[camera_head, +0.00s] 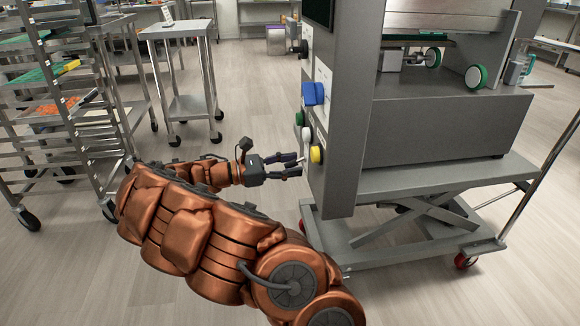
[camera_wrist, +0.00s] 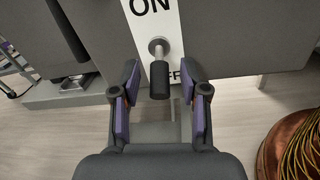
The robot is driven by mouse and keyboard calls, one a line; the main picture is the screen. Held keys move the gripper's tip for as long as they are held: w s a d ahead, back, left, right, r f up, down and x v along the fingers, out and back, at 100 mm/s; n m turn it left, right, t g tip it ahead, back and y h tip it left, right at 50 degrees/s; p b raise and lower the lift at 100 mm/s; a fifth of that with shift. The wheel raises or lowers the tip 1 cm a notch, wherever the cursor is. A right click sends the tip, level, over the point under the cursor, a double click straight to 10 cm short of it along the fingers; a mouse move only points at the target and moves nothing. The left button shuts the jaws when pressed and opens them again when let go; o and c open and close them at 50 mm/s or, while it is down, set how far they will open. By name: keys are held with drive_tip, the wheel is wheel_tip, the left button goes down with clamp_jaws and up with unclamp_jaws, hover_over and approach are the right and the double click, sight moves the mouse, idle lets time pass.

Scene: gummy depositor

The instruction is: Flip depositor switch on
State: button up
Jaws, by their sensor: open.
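The depositor (camera_head: 345,110) is a grey machine with controls on its narrow front panel. In the wrist view, its switch (camera_wrist: 159,78) is a metal toggle with a black tip on a white label (camera_wrist: 167,22). "ON" is printed above the toggle, and the partly hidden "FF" shows below it. The lever hangs down over the lower lettering. My gripper (camera_wrist: 158,74) is open, with one finger on each side of the black tip and a visible gap on both sides. In the head view, my gripper (camera_head: 300,164) is at the panel's lower left edge; the switch is hard to make out there.
A yellow button (camera_head: 316,155), a green button (camera_head: 300,118) and a blue control (camera_head: 313,93) sit close to my gripper on the panel. The machine stands on a wheeled lift cart (camera_head: 430,185). A tray rack (camera_head: 60,110) and steel table (camera_head: 178,32) are left. Floor between is clear.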

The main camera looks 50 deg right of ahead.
drive_tip(key=shift+c, duration=0.4)
clamp_jaws()
